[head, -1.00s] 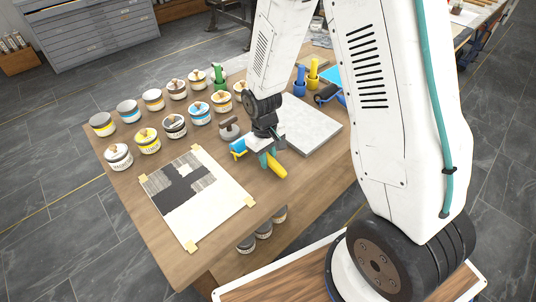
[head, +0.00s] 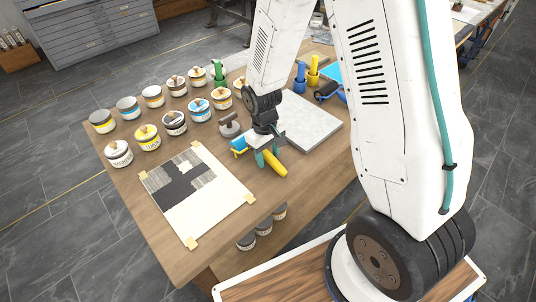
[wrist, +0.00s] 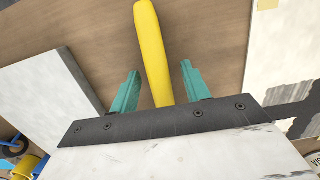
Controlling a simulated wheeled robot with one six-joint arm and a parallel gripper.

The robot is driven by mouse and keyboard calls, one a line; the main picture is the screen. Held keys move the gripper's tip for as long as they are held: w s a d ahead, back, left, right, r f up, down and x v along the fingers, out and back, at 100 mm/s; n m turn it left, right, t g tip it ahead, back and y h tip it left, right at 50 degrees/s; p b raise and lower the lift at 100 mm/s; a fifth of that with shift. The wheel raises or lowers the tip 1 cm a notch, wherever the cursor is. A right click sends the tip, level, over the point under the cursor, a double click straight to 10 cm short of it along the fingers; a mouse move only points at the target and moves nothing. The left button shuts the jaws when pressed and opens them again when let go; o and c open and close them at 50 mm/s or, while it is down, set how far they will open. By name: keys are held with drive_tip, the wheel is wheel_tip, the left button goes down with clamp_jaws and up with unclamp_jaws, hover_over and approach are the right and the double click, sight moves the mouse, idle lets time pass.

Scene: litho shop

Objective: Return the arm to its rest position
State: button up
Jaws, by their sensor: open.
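My gripper (head: 268,158) is low over the wooden table, just right of the taped print. In the wrist view its two teal fingers (wrist: 157,85) stand apart, one on each side of a yellow handle (wrist: 152,45). The handle seems to belong to a roller with a light blue drum (head: 238,144). A clear gap shows between each finger and the handle. The yellow handle (head: 275,169) also shows below the fingers in the head view. Whether the fingers are level with the handle or above it I cannot tell.
A grey stone slab (head: 311,122) lies right of my gripper. The taped print (head: 205,200) lies to the left, with several ink tins (head: 147,138) behind it. A grey-handled tool (head: 229,126) stands close by.

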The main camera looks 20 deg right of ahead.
drive_tip(key=r, duration=0.7)
drive_tip(key=shift+w+a+r, duration=0.1)
drive_tip(key=shift+w+r, duration=0.2)
drive_tip(key=shift+w, duration=0.05)
drive_tip(key=shift+m+g, duration=0.4)
drive_tip(key=shift+g, duration=0.4)
drive_tip(key=s, duration=0.1)
drive_tip(key=s+r, duration=0.1)
drive_tip(key=s, duration=0.2)
drive_tip(key=shift+d+r, duration=0.2)
drive_tip(key=shift+r, duration=0.05)
drive_tip(key=s+d+r+m+t, duration=0.2)
drive_tip(key=s+r+t, duration=0.1)
drive_tip(key=s+r, duration=1.5)
wheel_tip(320, 180, up, 4)
drive_tip(key=shift+s+d+f+m+t, duration=0.2)
drive_tip(key=shift+s+d+m+t, duration=0.1)
drive_tip(key=shift+d+m+t, duration=0.1)
